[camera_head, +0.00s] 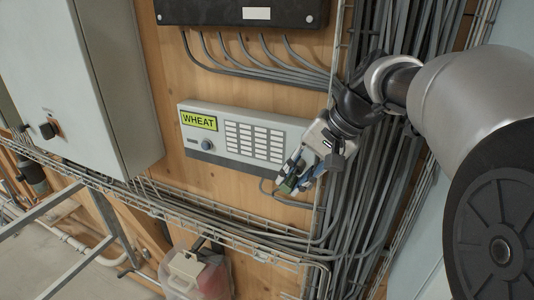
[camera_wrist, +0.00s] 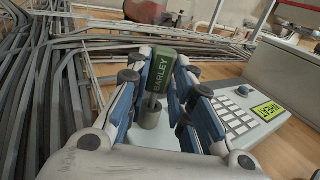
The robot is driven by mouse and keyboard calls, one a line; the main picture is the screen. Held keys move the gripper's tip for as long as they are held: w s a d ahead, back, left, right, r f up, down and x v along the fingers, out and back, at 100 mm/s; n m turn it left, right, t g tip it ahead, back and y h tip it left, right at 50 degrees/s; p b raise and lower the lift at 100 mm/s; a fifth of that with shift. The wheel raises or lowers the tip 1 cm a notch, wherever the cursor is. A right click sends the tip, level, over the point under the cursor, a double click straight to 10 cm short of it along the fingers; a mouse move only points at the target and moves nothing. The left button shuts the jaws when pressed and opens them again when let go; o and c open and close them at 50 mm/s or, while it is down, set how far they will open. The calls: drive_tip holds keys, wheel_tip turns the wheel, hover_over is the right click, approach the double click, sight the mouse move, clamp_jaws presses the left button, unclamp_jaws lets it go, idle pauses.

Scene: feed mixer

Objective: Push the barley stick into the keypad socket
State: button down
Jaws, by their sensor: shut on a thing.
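The green barley stick (camera_wrist: 161,72), lettered BARLEY, is between the blue-padded fingers of my gripper (camera_wrist: 160,100) in the wrist view. Its narrow metal end points down to a short grey cylinder (camera_wrist: 151,114) at the keypad's edge; I cannot tell whether it is inside it. In the head view my gripper (camera_head: 292,178) is shut on the stick, at the lower right end of the keypad box (camera_head: 207,150). The keypad's yellow-green display reads WHEAT (camera_head: 199,121). The stick is mostly hidden by the fingers in the head view.
Thick bundles of grey cables (camera_head: 372,190) run down close to the right of my gripper. A wire cable tray (camera_head: 230,225) passes below the keypad. A grey cabinet (camera_head: 105,80) stands at the left, and a black box (camera_head: 240,12) hangs above.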

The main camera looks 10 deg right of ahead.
drive_tip(key=shift+w+d+p, duration=0.45)
drive_tip(key=shift+w+d, duration=0.05)
drive_tip(key=shift+w, duration=0.25)
drive_tip(key=c, duration=1.3)
unclamp_jaws()
drive_tip(key=shift+c, duration=0.2)
drive_tip(key=shift+r, duration=0.1)
drive_tip(key=v, duration=1.2)
drive_tip(key=s+a+f+n+h+b, duration=0.1)
drive_tip(key=s+f+b, duration=0.5)
drive_tip(key=f, duration=0.8)
drive_tip(key=s+a+f+n+h+b, duration=0.2)
drive_tip(key=s+f+b, duration=0.5)
drive_tip(key=f+b, duration=0.4)
drive_tip(key=s+a+f+n+t+h+b, duration=0.1)
drive_tip(key=s+a+f+n+b, duration=0.3)
drive_tip(key=f, duration=1.5)
drive_tip(key=s+a+b, duration=0.1)
drive_tip(key=s+b, duration=0.2)
drive_tip(key=b, duration=0.1)
drive_tip(key=shift+s+h+b, duration=0.2)
drive_tip(key=shift+h+b, duration=0.2)
